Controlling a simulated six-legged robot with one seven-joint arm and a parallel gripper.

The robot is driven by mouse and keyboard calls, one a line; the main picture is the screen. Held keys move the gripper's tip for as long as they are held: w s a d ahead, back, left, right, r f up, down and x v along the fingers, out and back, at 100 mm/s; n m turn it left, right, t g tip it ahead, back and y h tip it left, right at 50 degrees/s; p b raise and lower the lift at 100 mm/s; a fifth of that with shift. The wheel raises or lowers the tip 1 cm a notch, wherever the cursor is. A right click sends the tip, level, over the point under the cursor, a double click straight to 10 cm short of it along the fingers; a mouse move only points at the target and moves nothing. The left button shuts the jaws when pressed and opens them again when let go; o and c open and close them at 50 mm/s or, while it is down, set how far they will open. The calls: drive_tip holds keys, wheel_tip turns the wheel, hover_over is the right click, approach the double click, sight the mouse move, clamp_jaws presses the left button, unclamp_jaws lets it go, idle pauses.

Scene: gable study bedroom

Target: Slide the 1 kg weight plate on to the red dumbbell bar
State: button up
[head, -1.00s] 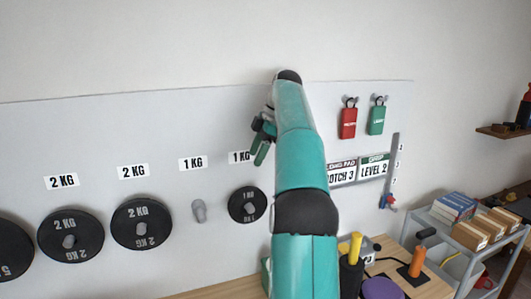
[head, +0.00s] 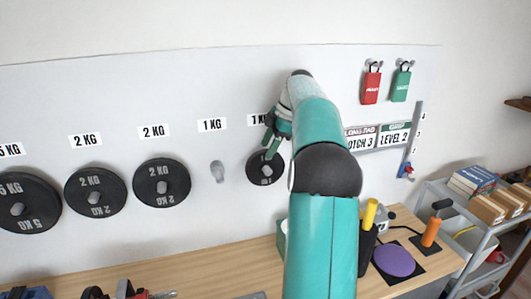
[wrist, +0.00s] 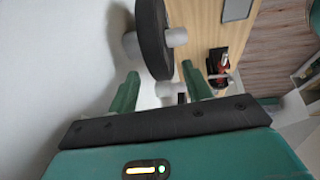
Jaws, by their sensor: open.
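The black 1 kg weight plate (head: 256,172) hangs on a grey peg on the wall board, under the right-hand 1 KG label. My gripper (head: 271,150) is at the plate's upper edge in the head view. In the wrist view the plate (wrist: 152,35) is seen edge-on, with its peg passing through it. My open gripper (wrist: 157,75) has one green finger on each side of the plate's near rim; I see no clear contact. A red part (head: 139,295) at the bottom edge of the head view may belong to the dumbbell bar, mostly cut off.
An empty peg (head: 217,172) is left of the plate. Two 2 kg plates (head: 162,184) (head: 95,192) and a 5 kg plate (head: 25,203) hang further left. A wooden bench (head: 240,265) runs below, with a purple disc (head: 394,260) and yellow and orange handles at right.

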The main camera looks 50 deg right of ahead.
sight(266, 150)
drive_tip(key=shift+x, duration=1.55)
drive_tip(key=shift+c, duration=0.4)
clamp_jaws()
